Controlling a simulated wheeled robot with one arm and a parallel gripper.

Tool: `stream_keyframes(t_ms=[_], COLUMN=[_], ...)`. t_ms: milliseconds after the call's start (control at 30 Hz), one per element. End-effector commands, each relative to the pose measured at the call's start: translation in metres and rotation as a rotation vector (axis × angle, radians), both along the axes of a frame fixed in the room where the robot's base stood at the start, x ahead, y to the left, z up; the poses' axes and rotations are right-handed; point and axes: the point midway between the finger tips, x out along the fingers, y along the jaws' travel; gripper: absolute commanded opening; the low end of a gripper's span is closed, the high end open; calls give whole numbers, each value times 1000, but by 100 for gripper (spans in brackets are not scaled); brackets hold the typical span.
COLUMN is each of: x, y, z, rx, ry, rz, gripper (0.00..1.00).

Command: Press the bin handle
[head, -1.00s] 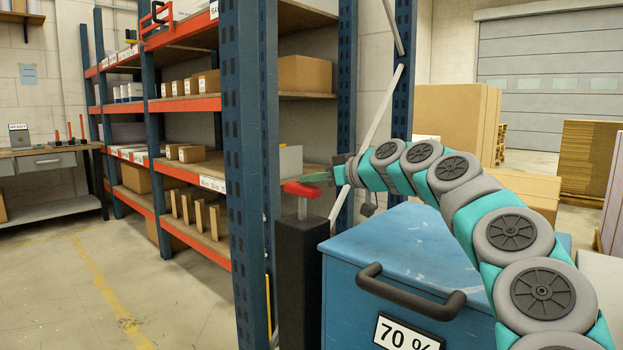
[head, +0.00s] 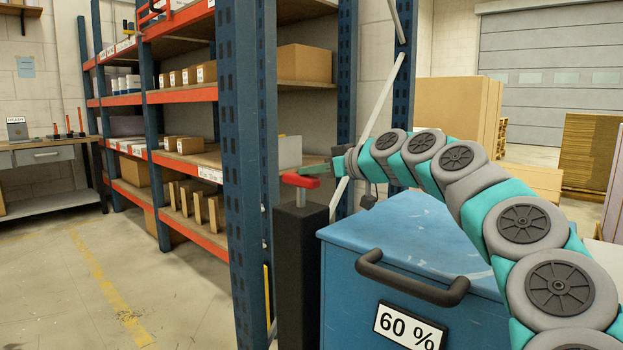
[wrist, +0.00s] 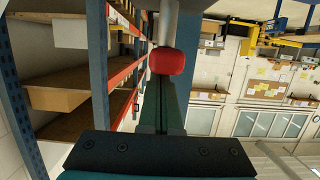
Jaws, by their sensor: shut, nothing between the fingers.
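A blue bin (head: 395,240) stands in front of the rack, with a black bar handle (head: 410,283) on its front and a sign (head: 408,328) reading 60 %. Beside it on the left, a red handle (head: 300,181) tops a thin stem on a dark post (head: 299,255). My gripper (head: 308,172) is shut and empty, its tips at the red handle from behind and the right. In the wrist view the red handle (wrist: 166,61) is at the fingertips. I cannot tell whether they touch it.
A blue and orange shelving rack (head: 250,150) with boxes stands close to the left of the post. A workbench (head: 45,158) is at far left. Large cardboard boxes (head: 455,110) are behind my arm. The floor (head: 90,290) at left is clear.

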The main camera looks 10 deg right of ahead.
Motion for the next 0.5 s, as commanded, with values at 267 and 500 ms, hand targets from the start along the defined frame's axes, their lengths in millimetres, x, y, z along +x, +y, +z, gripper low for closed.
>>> stream_keyframes(t_ms=[267, 500], x=[-47, -75], y=[-31, -50], z=[22, 32], rx=[1, 2], ry=[-2, -4], rz=[-3, -2], gripper=[0, 0])
